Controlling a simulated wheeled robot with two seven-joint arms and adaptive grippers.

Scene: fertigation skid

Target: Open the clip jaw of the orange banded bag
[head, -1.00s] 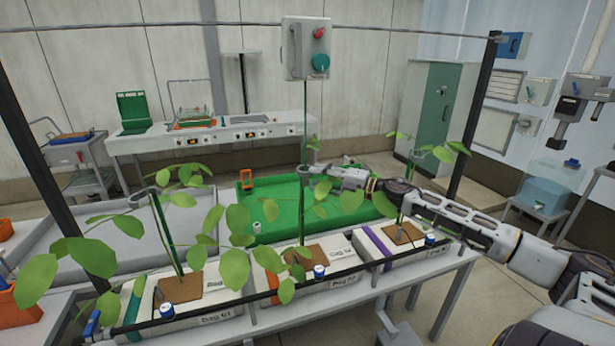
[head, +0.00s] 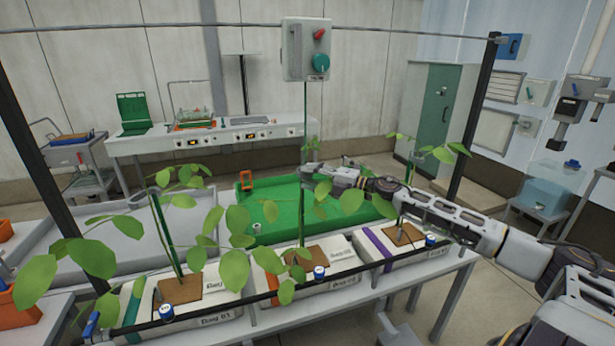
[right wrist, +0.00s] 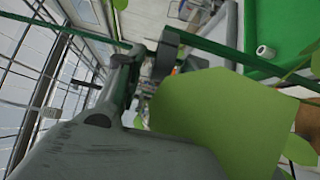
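The orange banded bag (head: 335,272) is the middle one of the white bags on the bench, its band partly behind leaves. A plant rises from it beside a thin green upright line (head: 305,115). A small clip (head: 305,152) is on that line, too small to tell its jaw's state. My right gripper (head: 311,170) is at the line just below the clip, partly behind leaves; contact is unclear. In the right wrist view, the gripper fingers (right wrist: 145,75) are close to a green line (right wrist: 220,52), and a large leaf hides part of them. My left gripper is out of view.
A purple banded bag (head: 424,257) lies to the right and a green banded bag (head: 215,312) to the left, both with plants. A green tray (head: 285,225) lies behind. A control box (head: 306,48) hangs above. Leaves crowd the space around the line.

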